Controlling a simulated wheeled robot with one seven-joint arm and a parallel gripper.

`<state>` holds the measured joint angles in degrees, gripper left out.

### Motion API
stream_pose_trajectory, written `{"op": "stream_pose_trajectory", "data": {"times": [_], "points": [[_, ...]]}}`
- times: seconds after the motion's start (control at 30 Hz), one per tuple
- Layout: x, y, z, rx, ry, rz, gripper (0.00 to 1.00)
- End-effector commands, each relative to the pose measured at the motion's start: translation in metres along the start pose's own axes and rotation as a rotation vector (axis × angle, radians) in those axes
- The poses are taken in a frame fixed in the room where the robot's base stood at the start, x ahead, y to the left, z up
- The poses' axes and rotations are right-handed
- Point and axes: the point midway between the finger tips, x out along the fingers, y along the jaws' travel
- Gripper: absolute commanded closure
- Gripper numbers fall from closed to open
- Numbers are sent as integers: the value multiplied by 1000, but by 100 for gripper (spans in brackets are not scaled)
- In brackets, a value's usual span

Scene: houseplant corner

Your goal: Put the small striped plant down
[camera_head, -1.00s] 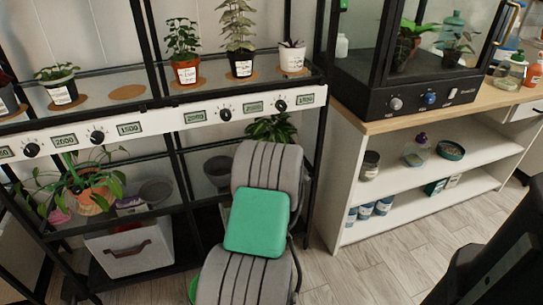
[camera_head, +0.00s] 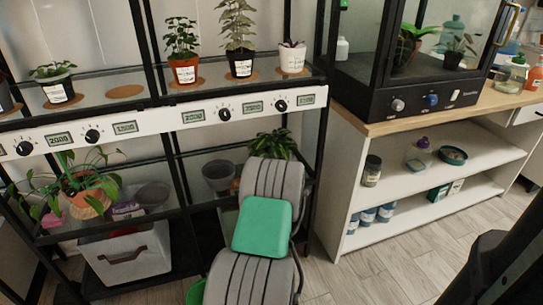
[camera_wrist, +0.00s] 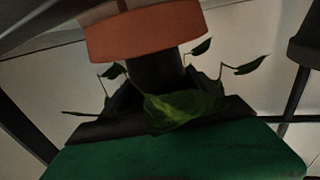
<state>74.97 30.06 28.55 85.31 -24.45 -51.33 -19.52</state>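The small plant (camera_head: 272,145) shows as dark green leaves just beyond the end of my arm, in front of the rack's lower level. Its leaves (camera_wrist: 185,108) are also in the wrist view, close to the camera, some paler in the middle. An orange-brown rounded piece (camera_wrist: 147,35) lies above them there; I cannot tell whether it is the pot. My gripper (camera_wrist: 155,75) is dark and mostly hidden by leaves; in the head view my arm hides it. The plant moves with my arm, so the gripper appears shut on it. The pot's underside is hidden.
The rack's upper glass shelf holds several potted plants on cork mats, with one empty mat (camera_head: 126,91). A control strip (camera_head: 160,122) runs below. The lower shelf has a trailing plant (camera_head: 92,195) and grey pots (camera_head: 219,175). A bench with a glass cabinet (camera_head: 415,105) stands right.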

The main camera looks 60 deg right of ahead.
Motion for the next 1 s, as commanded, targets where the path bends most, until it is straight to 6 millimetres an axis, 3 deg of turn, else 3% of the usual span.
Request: {"op": "stream_pose_trajectory", "data": {"times": [0.23, 0.47, 0.6, 1.0], "points": [[0, 0, -1, 0, 0, 0, 7], [0, 0, -1, 0, 0, 0, 7], [0, 0, -13, 0, 0, 0, 7], [-99, 2, -7, 2, 0, 3, 7]]}}
